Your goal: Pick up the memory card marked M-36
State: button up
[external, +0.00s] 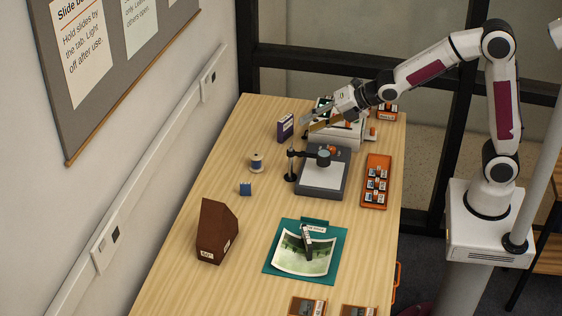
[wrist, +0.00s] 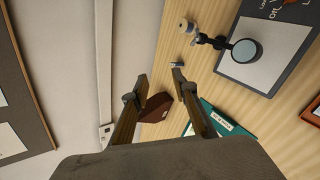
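An orange tray (external: 374,206) near the table's right edge holds several small cards with white labels. The labels are too small to read, so I cannot tell which card, if any, is M-36. My gripper (external: 310,119) is open and empty, above the far part of the table and to the left of a white device (external: 345,136). In the wrist view my gripper's two fingers (wrist: 160,78) stand apart with nothing between them.
A grey copy stand (external: 311,178) stands left of the tray. A teal folder (external: 275,262) bears a photo. Bare table lies front left.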

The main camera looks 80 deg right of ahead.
jog(key=w+a+f+n+t+y, duration=0.1)
jog(key=w+a+f+n, duration=0.1)
jog(key=w+f+n, duration=0.5)
jog(key=w+a+f+n+t+y, duration=0.1)
jog(key=w+f+n+y, duration=0.1)
jog(key=w+f+n, duration=0.5)
jog(key=shift+a+f+n+t, duration=0.2)
jog(key=shift+a+n+t, duration=0.2)
jog(key=shift+n, duration=0.5)
send_near(245, 195)
jog(key=shift+w+r, duration=1.05)
jog(key=shift+w, duration=0.25)
jog(key=shift+w+f, duration=0.2)
jog(key=shift+x, duration=1.05)
jog(key=shift+w, duration=0.1)
jog(key=shift+x, duration=2.4)
